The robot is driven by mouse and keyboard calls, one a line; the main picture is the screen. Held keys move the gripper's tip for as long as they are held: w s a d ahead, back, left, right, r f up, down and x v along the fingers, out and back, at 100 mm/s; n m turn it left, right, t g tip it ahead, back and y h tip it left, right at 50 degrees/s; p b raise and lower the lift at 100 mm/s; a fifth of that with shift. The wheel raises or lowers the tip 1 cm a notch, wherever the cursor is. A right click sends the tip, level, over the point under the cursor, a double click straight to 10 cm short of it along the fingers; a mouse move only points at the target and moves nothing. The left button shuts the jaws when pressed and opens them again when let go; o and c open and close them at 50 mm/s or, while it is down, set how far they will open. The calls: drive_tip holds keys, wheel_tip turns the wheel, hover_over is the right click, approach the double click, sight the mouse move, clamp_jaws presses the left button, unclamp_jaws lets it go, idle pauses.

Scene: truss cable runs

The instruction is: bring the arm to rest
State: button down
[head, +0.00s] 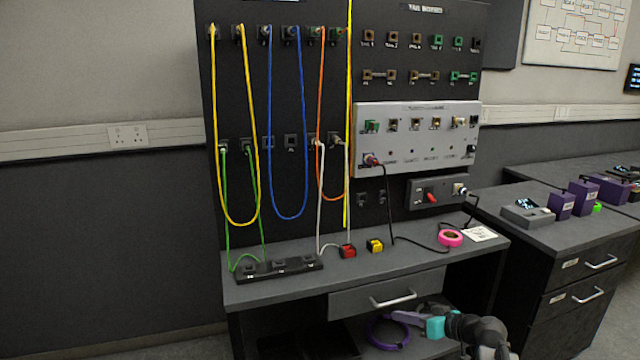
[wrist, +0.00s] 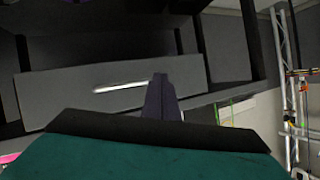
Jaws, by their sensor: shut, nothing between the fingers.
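My gripper (head: 400,316) shows at the bottom of the head view, in front of the workbench and below its drawer. Its fingers are shut and empty, pointing left. In the wrist view the shut fingers (wrist: 160,98) stand up in front of the drawer (wrist: 130,85). The drawer's pale handle (wrist: 120,87) shows just left of the fingers. I cannot tell whether the fingers touch anything.
The workbench (head: 300,290) carries a black socket strip (head: 280,267), a red block (head: 347,251), a yellow block (head: 374,246) and pink tape (head: 450,238). Coloured cables hang on the panel (head: 290,110) behind. A purple ring (head: 372,335) lies below the bench top. A second bench (head: 560,235) stands right.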

drive_tip(key=s+a+f+g+h+p, duration=0.1)
drive_tip(key=s+a+f+g+p, duration=0.25)
drive_tip(key=s+a+f, duration=0.6)
drive_tip(key=s+a+f+g+h+p, duration=0.1)
drive_tip(key=s+a+f+g+p, duration=0.35)
drive_tip(key=s+f, duration=0.8)
drive_tip(key=s+d+f+m+g+h, duration=0.1)
drive_tip(key=s+f+g+h, duration=0.15)
drive_tip(key=s+f, duration=0.55)
drive_tip(key=s+d+f+m+g+h, duration=0.15)
drive_tip(key=s+f+g, duration=0.25)
drive_tip(key=s, duration=0.7)
drive_tip(key=d+h, duration=0.1)
drive_tip(key=s+d+m+h, duration=0.1)
drive_tip(key=d, duration=0.1)
drive_tip(key=d+m+h, duration=0.1)
drive_tip(key=d, duration=0.1)
drive_tip(key=shift+s+r+g, duration=0.1)
drive_tip(key=shift+s+g, duration=0.15)
drive_tip(key=shift+s, duration=0.1)
